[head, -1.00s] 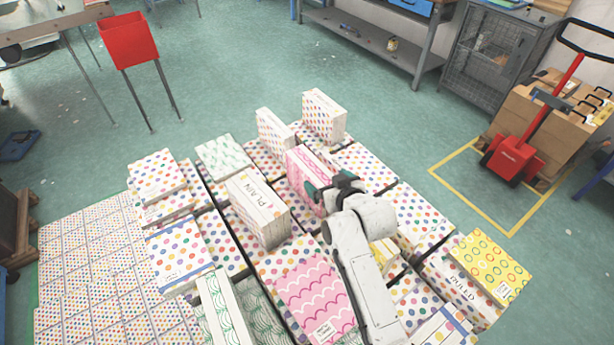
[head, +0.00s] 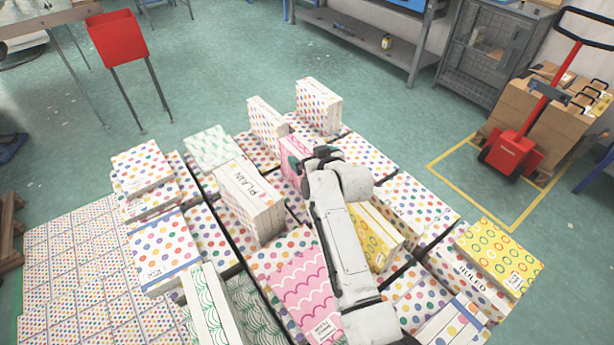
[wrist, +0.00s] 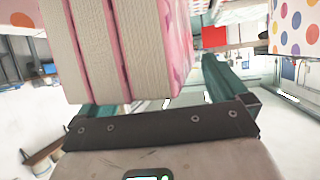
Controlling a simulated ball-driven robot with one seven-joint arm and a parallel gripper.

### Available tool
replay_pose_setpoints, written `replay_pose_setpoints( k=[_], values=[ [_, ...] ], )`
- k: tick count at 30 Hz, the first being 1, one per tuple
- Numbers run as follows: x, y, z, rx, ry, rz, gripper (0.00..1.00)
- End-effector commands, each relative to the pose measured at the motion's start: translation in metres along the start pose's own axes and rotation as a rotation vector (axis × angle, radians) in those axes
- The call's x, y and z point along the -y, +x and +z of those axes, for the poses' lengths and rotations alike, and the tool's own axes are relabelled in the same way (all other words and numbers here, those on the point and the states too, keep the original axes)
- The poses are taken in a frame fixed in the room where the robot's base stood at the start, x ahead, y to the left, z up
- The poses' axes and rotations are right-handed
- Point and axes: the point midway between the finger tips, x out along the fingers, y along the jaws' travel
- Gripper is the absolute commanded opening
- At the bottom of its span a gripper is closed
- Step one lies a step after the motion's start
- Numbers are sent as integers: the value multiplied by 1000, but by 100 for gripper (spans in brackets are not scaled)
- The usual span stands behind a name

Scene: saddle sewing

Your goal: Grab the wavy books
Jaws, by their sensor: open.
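A stack of pink wavy books (head: 292,147) stands near the middle of the spotted boxes, mostly hidden behind my gripper in the head view. My gripper (head: 298,168) is open at these books. In the wrist view, their cream page edges and pink covers (wrist: 112,45) fill the upper left, close to the palm. The teal right finger is clear of the books on their right; the left finger is partly hidden by them, so I cannot tell contact. Another pink wavy book (head: 308,300) lies on the spotted boxes nearer me, left of my arm.
A "PLAIN" box (head: 248,203) stands left of my gripper. Yellow books (head: 372,235) are right of my arm. Spotted boxes (head: 318,105) stand behind. Green wavy-patterned books (head: 212,310) are at front left.

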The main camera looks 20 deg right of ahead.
Motion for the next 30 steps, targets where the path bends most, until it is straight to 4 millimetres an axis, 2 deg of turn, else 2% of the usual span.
replay_pose_setpoints(
  k=[9,30],
  values=[
    [0,2,0,1,0,0,99],
    [0,2,1,3,2,-1,32]
  ],
)
